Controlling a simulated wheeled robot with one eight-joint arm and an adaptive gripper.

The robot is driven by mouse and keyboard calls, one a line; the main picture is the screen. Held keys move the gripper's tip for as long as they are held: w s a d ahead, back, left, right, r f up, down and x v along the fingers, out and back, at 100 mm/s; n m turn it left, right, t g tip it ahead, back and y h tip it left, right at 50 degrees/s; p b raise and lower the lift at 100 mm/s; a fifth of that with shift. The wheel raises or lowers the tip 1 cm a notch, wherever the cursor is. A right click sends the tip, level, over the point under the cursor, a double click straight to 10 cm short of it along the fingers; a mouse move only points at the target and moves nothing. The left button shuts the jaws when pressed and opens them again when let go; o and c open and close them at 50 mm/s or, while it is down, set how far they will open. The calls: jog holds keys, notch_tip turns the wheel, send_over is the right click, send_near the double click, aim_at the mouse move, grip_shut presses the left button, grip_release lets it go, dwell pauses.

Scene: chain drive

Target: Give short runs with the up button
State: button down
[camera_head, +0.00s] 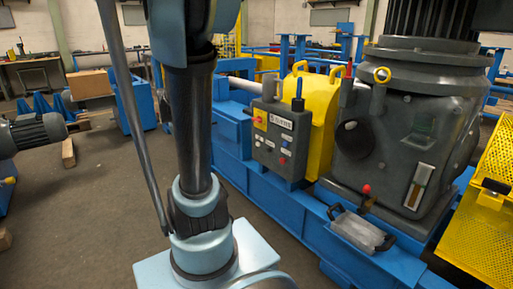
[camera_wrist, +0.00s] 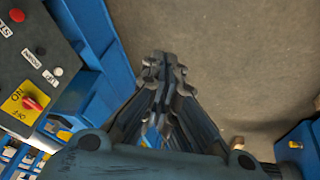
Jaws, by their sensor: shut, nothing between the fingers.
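The grey control box (camera_head: 281,138) stands on the blue frame in the head view, with small buttons and a yellow switch plate on its face. In the wrist view its panel (camera_wrist: 40,65) fills the upper left. It carries a red button (camera_wrist: 17,15), a dark button (camera_wrist: 41,51), a white button (camera_wrist: 58,71) and a red ON/OFF switch (camera_wrist: 32,103) on a yellow plate. The small labels are too blurred to tell surely which button is up. My gripper (camera_wrist: 163,62) is shut and empty, over the floor to the right of the panel and apart from it. It does not show in the head view.
A yellow guard (camera_head: 322,115) and a large grey gear housing (camera_head: 410,120) stand right of the box on the blue frame (camera_head: 233,165). The grey floor (camera_head: 95,185) left of the frame is open.

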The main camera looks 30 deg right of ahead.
aim_at(258, 144)
jog(key=w+d+f+m+h, duration=0.2)
jog(key=w+d+f, duration=0.1)
jog(key=w+d, duration=0.6)
jog(key=w+d+f+m+h, duration=0.15)
jog(key=w+d+f, duration=0.25)
jog(key=w+d, duration=0.45)
jog(key=w+d+f+m+h, duration=0.1)
jog(key=w+d+f, duration=0.1)
jog(key=d+f, duration=0.5)
jog(key=w+d+f+m+h, duration=0.1)
jog(key=w+d+f, duration=0.1)
jog(key=d+f, duration=0.6)
jog(key=d, duration=0.3)
jog(key=shift+w+m, duration=0.35)
jog(key=shift+r+h, duration=0.1)
jog(key=shift+h, duration=0.15)
jog(key=d, duration=0.8)
jog(key=shift+w+d, duration=0.3)
jog(key=shift+d, duration=0.2)
jog(key=shift+d, duration=0.25)
